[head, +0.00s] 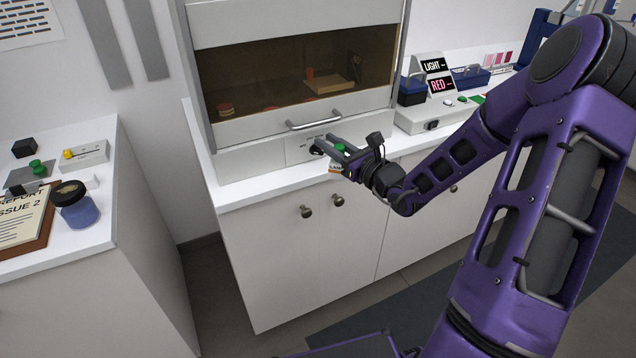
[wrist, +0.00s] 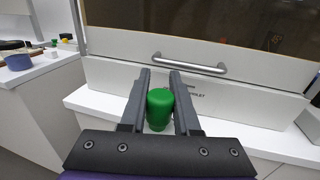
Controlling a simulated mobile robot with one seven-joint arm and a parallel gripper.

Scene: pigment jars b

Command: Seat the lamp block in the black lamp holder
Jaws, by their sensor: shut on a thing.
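My gripper (head: 336,149) is stretched out in front of the fume hood's lower panel, above the edge of the white counter. In the wrist view my gripper (wrist: 163,75) has a green rounded cylinder (wrist: 158,108) between its two fingers. The green top (head: 341,148) also shows between the fingers in the head view. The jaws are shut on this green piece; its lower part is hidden. I cannot clearly make out the black lamp holder.
The hood's handle (head: 314,121) is just above my gripper. A white unit (head: 437,114) with LIGHT and RED signs stands to the right. The left counter holds a black block (head: 24,147), a white box (head: 87,155), a blue jar (head: 76,210) and a clipboard (head: 22,225).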

